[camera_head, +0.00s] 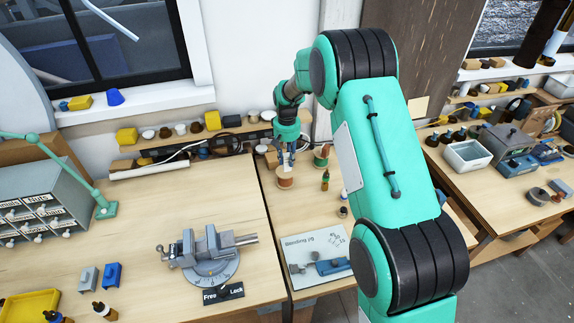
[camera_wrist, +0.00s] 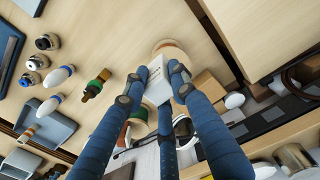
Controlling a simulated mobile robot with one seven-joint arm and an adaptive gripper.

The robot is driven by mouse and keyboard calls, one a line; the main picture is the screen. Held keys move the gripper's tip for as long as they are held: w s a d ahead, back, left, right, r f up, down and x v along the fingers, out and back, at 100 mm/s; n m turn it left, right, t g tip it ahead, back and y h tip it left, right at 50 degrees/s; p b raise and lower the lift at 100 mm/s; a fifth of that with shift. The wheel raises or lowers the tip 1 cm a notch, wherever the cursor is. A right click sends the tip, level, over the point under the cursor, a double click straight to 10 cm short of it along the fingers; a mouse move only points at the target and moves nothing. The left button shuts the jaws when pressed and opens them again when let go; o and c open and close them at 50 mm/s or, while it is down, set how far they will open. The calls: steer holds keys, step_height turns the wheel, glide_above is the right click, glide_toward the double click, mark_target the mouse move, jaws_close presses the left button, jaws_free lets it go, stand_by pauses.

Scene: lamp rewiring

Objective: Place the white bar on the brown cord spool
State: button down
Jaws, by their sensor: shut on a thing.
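My gripper (camera_head: 287,162) reaches down at the back of the middle bench. In the wrist view my gripper (camera_wrist: 155,74) is shut on the white bar (camera_wrist: 157,88), a small pale block between the fingertips. The brown cord spool (camera_head: 285,183) stands upright on the bench directly below the fingers, with a pale top flange. In the wrist view part of the spool (camera_wrist: 176,47) shows just beyond the bar and fingertips; the rest is hidden. I cannot tell whether the bar touches the spool.
A second spool with green (camera_head: 321,161) stands close to the right. A small dark bottle (camera_head: 325,180) is in front of it. A bending jig board (camera_head: 317,258) and a vise (camera_head: 212,258) lie nearer. Several small items line the wall behind. Bench left of the spool is clear.

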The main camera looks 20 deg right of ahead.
mark_target(287, 164)
steer(key=shift+f, duration=1.7)
steer(key=shift+f, duration=0.2)
steer(key=c, duration=1.4)
jaws_free()
steer(key=shift+r, duration=0.1)
step_height(287, 164, up, 11)
steer(key=shift+f, duration=0.2)
steer(key=shift+r, duration=0.8)
